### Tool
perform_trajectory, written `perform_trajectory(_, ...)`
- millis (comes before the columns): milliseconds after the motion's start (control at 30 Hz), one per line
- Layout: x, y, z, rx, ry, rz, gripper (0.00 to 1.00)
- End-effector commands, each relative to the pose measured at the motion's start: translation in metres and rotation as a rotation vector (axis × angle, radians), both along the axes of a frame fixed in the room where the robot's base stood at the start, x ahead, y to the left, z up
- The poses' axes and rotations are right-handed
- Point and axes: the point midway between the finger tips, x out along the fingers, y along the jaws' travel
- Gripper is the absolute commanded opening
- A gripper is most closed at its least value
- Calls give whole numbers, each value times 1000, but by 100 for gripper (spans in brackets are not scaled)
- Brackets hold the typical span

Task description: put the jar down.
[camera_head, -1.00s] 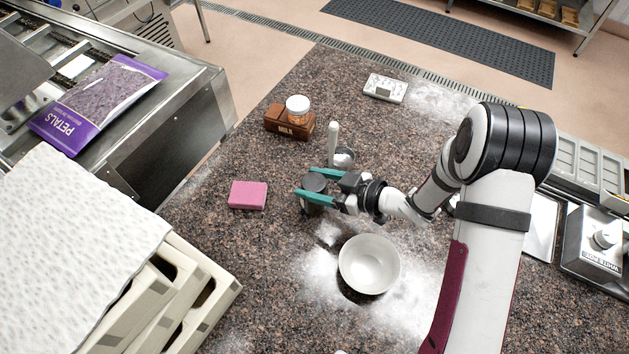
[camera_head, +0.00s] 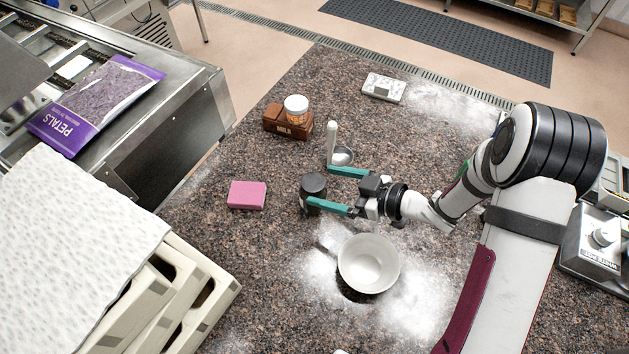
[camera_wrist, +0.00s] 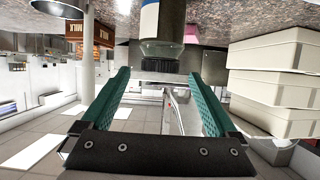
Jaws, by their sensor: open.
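The jar (camera_head: 313,186), with a dark grey lid, stands upright on the speckled stone counter (camera_head: 240,260), left of the middle of the head view. My gripper (camera_head: 318,186) has its teal fingers spread wide. In the head view its upper finger is clear of the jar, while the lower finger crosses in front of the jar's base. The wrist view shows the jar (camera_wrist: 162,28) upside down, just beyond and between the empty fingers (camera_wrist: 160,72), with part of a blue and white label. The jar's base is cut off there.
A white-handled scoop (camera_head: 333,142) lies close above the upper finger. A pink block (camera_head: 247,195) is left of the jar. Stacked crates (camera_head: 205,300) fill the lower left.

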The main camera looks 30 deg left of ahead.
Motion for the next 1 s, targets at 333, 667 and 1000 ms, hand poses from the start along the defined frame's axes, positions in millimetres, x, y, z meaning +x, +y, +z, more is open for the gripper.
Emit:
perform_trajectory(333, 0, -69, 29, 0, 0, -1, 94)
perform_trajectory(667, 83, -117, 52, -239, -103, -441, 94)
perform_trajectory(1000, -63, -305, 121, -690, 669, -1700, 94)
